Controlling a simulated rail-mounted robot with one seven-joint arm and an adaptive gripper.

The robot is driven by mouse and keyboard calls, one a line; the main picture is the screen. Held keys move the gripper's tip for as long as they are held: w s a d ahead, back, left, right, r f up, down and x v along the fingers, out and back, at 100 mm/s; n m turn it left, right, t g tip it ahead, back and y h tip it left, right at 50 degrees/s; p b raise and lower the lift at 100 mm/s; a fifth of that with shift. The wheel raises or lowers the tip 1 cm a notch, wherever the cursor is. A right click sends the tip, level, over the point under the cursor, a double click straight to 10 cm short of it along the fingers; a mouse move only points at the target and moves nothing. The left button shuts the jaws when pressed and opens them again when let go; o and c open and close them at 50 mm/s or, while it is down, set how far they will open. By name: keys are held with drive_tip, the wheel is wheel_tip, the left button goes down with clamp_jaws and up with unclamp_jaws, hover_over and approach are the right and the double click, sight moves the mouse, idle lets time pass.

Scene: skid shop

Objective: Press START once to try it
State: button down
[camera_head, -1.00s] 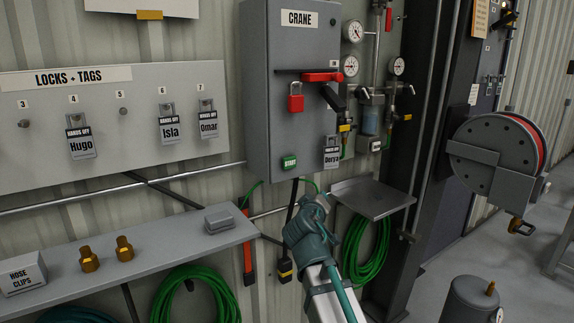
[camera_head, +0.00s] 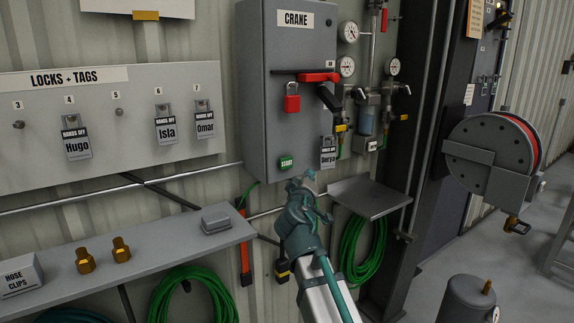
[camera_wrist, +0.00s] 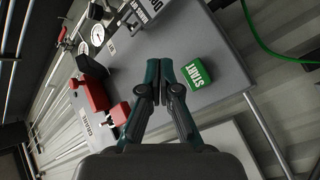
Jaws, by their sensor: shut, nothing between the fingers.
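The green START button (camera_head: 286,162) is low on the front of the grey CRANE box (camera_head: 262,100). It also shows in the wrist view (camera_wrist: 196,73), just right of my fingertips. My gripper (camera_head: 303,178) is shut and empty, below and slightly right of the button in the head view. In the wrist view my gripper (camera_wrist: 166,64) points at the box front; whether it touches is not clear. A red padlock (camera_head: 292,98) hangs below the red handle (camera_head: 318,77) on the box. A tag reading Derya (camera_head: 328,152) hangs right of the button.
A LOCKS + TAGS board (camera_head: 110,110) with several tagged padlocks is at left. Below it is a shelf (camera_head: 150,252) with brass fittings and a small grey box. A small grey shelf (camera_head: 370,197) is right of my gripper, with green hose below. Gauges and pipes stand right of the box.

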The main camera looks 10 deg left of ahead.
sight(291, 162)
drive_tip(key=shift+w+a+b, duration=0.55)
drive_tip(key=shift+w+a, duration=0.8)
drive_tip(key=shift+w, duration=0.2)
drive_tip(key=shift+w+a+b, duration=0.5)
drive_tip(key=shift+w+a, duration=0.8)
drive_tip(key=shift+w, duration=0.25)
drive_tip(key=shift+w+a, duration=0.1)
drive_tip(key=shift+w+a+b, duration=0.15)
drive_tip(key=shift+w+b, duration=0.05)
drive_tip(key=shift+b, duration=0.35)
drive_tip(key=shift+w+a+b, duration=0.35)
drive_tip(key=shift+w+b, duration=0.05)
drive_tip(key=shift+s+d, duration=0.6)
drive_tip(key=shift+s, duration=0.15)
drive_tip(key=shift+d, duration=0.1)
